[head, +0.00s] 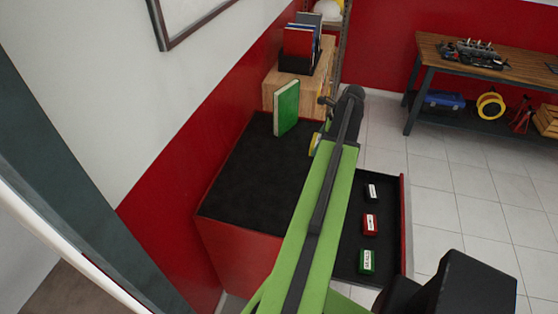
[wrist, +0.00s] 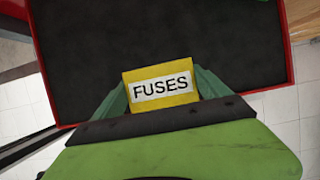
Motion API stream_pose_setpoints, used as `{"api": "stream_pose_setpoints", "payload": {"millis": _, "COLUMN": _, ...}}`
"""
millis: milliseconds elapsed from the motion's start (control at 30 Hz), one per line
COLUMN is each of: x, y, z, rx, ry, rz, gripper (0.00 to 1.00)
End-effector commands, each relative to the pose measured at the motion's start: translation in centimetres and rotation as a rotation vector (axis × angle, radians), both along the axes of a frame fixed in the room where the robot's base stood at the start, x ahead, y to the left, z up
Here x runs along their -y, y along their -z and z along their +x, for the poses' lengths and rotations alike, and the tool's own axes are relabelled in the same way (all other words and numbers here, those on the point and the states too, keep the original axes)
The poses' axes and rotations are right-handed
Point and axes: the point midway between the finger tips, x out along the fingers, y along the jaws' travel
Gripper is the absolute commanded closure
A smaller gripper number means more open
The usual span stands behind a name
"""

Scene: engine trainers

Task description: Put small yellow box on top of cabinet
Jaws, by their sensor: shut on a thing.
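The small yellow box (wrist: 158,72), labelled FUSES, is held between the two fingers of my gripper (wrist: 160,92) in the wrist view. In the head view only a yellow sliver of the box (head: 314,143) shows beside my gripper (head: 319,137), and my arm hides the rest. The red cabinet (head: 255,178) has a black top. The wrist view shows the black cabinet top (wrist: 160,35) behind the box. I cannot tell how high the box is above it.
A green book (head: 286,107) stands upright at the top's far end. The cabinet's drawer (head: 386,195) is open at right, holding a black box (head: 371,192), a red box (head: 370,224) and a green box (head: 367,261). The near-left part of the top is clear.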

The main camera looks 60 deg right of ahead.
Motion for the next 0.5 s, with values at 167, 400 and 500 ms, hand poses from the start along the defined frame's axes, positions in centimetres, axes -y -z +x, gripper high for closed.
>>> {"api": "stream_pose_setpoints", "payload": {"millis": 167, "x": -0.5, "y": 1.4, "z": 1.3, "rx": 0.0, "ry": -0.003, "rz": 0.0, "gripper": 0.58}}
{"api": "stream_pose_setpoints", "payload": {"millis": 400, "x": -2.2, "y": 5.6, "z": 7.3, "rx": 0.0, "ry": -0.003, "rz": 0.0, "gripper": 0.58}}
{"api": "stream_pose_setpoints", "payload": {"millis": 500, "x": -2.8, "y": 6.7, "z": 9.3, "rx": 0.0, "ry": -0.002, "rz": 0.0, "gripper": 0.58}}
